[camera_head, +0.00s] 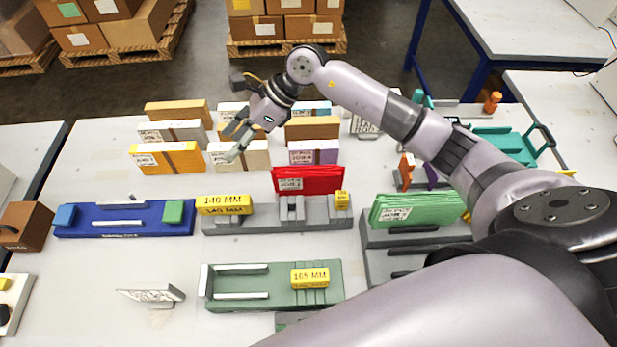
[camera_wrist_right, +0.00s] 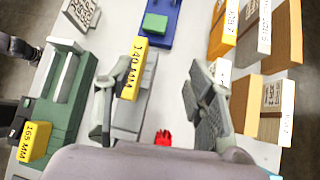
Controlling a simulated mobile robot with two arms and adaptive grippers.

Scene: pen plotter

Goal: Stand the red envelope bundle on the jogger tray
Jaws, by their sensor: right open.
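The red envelope bundle (camera_head: 307,180) stands upright at the grey tray (camera_head: 240,222), against its grey blocks. My right gripper (camera_head: 231,142) is open and empty, up and to the left of the red bundle, above the rows of standing envelopes. In the right wrist view the open fingers (camera_wrist_right: 155,85) frame bare table and part of the grey tray. A small piece of red (camera_wrist_right: 163,137) shows at the bottom between them; my wrist hides the rest. I cannot read which tray is labelled as the jogger. My left gripper is not in view.
A yellow 140 MM block (camera_head: 224,204) and a small yellow block (camera_head: 342,199) sit on the grey tray. A blue tray (camera_head: 125,221) is left, a green tray (camera_head: 235,295) in front, green envelopes (camera_head: 415,209) right. Bundles stand behind. Front left table is mostly clear.

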